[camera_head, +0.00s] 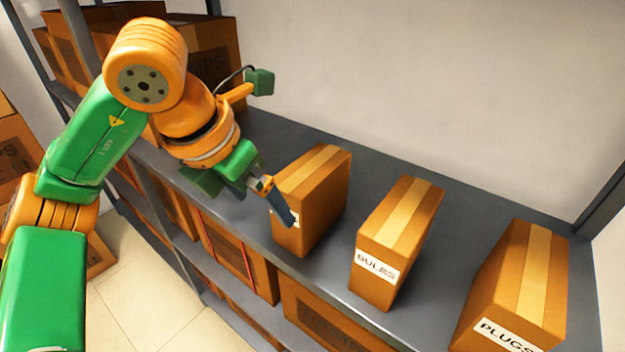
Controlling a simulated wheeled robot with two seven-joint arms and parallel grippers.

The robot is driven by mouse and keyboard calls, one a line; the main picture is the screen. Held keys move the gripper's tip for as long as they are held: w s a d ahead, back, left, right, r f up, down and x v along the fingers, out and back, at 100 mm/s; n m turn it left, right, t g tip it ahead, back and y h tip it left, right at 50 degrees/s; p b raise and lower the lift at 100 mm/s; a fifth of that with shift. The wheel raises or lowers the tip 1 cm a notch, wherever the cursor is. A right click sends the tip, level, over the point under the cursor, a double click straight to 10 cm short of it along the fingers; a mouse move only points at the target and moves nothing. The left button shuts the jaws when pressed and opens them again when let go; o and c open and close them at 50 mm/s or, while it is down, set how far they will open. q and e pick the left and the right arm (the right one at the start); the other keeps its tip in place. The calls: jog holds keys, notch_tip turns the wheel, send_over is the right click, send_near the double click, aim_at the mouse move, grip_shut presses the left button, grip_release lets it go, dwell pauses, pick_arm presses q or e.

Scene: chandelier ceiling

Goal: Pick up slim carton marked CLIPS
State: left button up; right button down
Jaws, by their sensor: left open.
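A slim brown carton (323,190) with a pale tape strip stands upright on the grey shelf, the leftmost of three cartons in a row. Its label is almost all hidden behind my gripper, so I cannot read CLIPS on it. The other two are marked BULBS (398,240) and PLUGS (517,290). My left gripper (260,197) is open at the left front of the leftmost carton. One finger overlaps its front face in the picture; I cannot tell whether they touch. Nothing shows between the fingers. My right gripper is out of view.
The grey shelf (355,182) has bare room behind and between the cartons, with a pale wall (430,80) at the back. Larger boxes (213,62) stand at the back left, behind my arm. More boxes (320,322) fill the lower shelf. Grey posts stand at both ends.

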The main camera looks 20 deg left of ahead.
aim_at(308, 169)
pick_arm(q)
jog(key=w+d+p, duration=0.2)
jog(key=w, duration=0.1)
jog(key=w+r, duration=0.1)
jog(key=shift+w+d+p, duration=0.2)
jog(key=shift+d+p, duration=0.2)
jog(key=w, duration=0.1)
jog(key=w+p, duration=0.1)
jog(key=w, duration=0.1)
jog(key=w+d+p, duration=0.1)
jog(key=w, duration=0.1)
jog(key=shift+f, duration=0.3)
jog(key=p+x, duration=0.2)
jog(key=x, duration=0.3)
jog(key=shift+w+d, duration=0.2)
jog(key=shift+w+f, duration=0.1)
jog(key=shift+f, duration=0.05)
jog(key=shift+f+b, duration=0.2)
jog(key=shift+b, duration=0.15)
grip_shut()
